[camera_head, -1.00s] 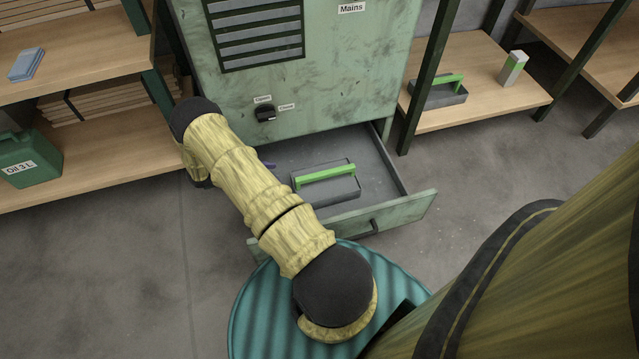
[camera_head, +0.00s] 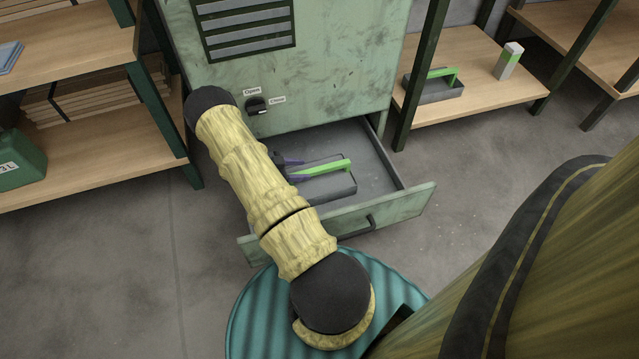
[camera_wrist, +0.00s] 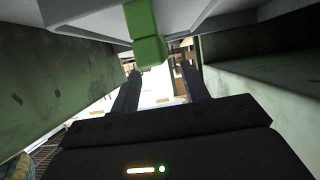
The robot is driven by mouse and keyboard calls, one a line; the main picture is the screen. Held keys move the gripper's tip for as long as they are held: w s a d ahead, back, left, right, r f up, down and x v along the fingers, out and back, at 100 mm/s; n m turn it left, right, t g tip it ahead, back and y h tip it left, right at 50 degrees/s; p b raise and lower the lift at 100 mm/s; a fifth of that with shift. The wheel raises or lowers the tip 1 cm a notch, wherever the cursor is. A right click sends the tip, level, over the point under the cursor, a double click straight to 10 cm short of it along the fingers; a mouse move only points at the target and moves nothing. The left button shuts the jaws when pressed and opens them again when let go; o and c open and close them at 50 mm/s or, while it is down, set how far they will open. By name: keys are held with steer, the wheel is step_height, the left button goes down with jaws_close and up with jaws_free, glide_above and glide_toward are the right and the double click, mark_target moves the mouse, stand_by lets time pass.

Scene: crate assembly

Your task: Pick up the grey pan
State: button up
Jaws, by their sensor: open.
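A grey pan (camera_head: 330,187) with a green handle (camera_head: 325,167) lies in the open drawer (camera_head: 375,160) of the green cabinet. In the head view my gripper (camera_head: 287,165) is at the left end of the handle, mostly hidden behind my arm. In the wrist view my gripper's two fingers (camera_wrist: 160,70) are apart, with nothing clamped. The green handle (camera_wrist: 149,35) shows at top centre, close to the fingertips. I cannot tell whether it lies between them. A second grey pan (camera_head: 434,88), also green-handled, stands on the right shelf.
The cabinet front (camera_head: 330,60) rises behind the drawer, with a black knob (camera_head: 257,106). The drawer front (camera_head: 400,210) stands between my base and the pan. A white and green box (camera_head: 508,62) is on the right shelf. Wooden shelves (camera_head: 90,165) stand at left.

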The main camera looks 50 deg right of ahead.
mark_target(317, 169)
steer(key=shift+s+d, duration=0.1)
steer(key=shift+d, duration=0.1)
steer(key=shift+f, duration=0.1)
steer(key=b+x, duration=0.3)
steer(key=x, duration=0.1)
steer(key=shift+s+d+b, duration=0.1)
steer(key=shift+d+b, duration=0.2)
steer(key=shift+b, duration=0.1)
steer(key=shift+s+d, duration=0.15)
steer(key=shift+d, duration=0.15)
steer(key=shift+c, duration=0.4)
jaws_close()
stand_by(1.0)
